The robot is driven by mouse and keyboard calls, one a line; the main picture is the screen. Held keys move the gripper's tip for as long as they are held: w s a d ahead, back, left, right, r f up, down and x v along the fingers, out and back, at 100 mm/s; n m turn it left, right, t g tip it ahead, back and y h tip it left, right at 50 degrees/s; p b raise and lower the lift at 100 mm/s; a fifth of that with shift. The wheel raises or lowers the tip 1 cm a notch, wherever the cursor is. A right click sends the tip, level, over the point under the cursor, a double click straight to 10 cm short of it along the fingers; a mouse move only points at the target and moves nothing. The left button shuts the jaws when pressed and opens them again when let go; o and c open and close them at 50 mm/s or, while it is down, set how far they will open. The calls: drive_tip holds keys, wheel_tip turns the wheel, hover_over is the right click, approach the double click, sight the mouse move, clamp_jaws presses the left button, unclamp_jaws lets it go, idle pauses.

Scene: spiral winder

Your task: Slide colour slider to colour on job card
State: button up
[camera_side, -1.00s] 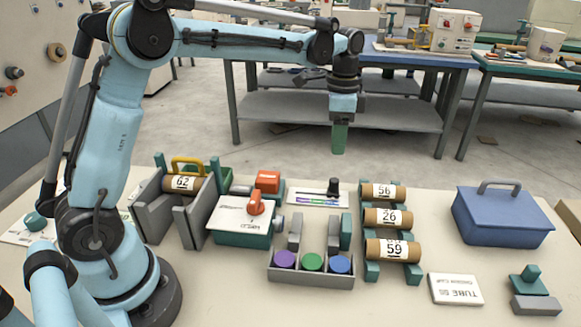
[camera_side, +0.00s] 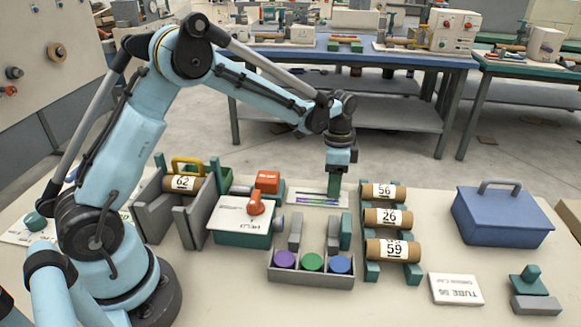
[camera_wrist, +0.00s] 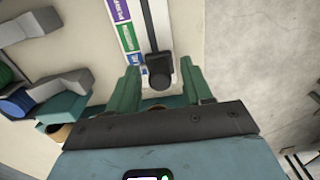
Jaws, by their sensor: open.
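The colour slider is a black knob (camera_wrist: 159,72) on a dark slot in a pale plate (camera_side: 301,197). Purple, green and blue labels (camera_wrist: 127,36) run beside the slot. In the wrist view the knob is at the blue end. My gripper (camera_side: 334,190) is open and lowered over the right end of the plate. Its green fingers (camera_wrist: 160,82) stand on either side of the knob, with gaps showing. The gripper hides the knob in the side view. The job card (camera_side: 456,289) lies flat at the front right; its small line is too blurred to read surely.
A grey tray (camera_side: 310,279) holds purple, green and blue caps in front of the slider. Brown tubes (camera_side: 388,217) lie on a green rack to the right. A box with an orange lever (camera_side: 240,222) is left. A blue toolbox (camera_side: 502,218) stands far right.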

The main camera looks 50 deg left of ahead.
clamp_jaws()
idle(0.3)
drive_tip(key=shift+s+a, duration=1.3)
unclamp_jaws()
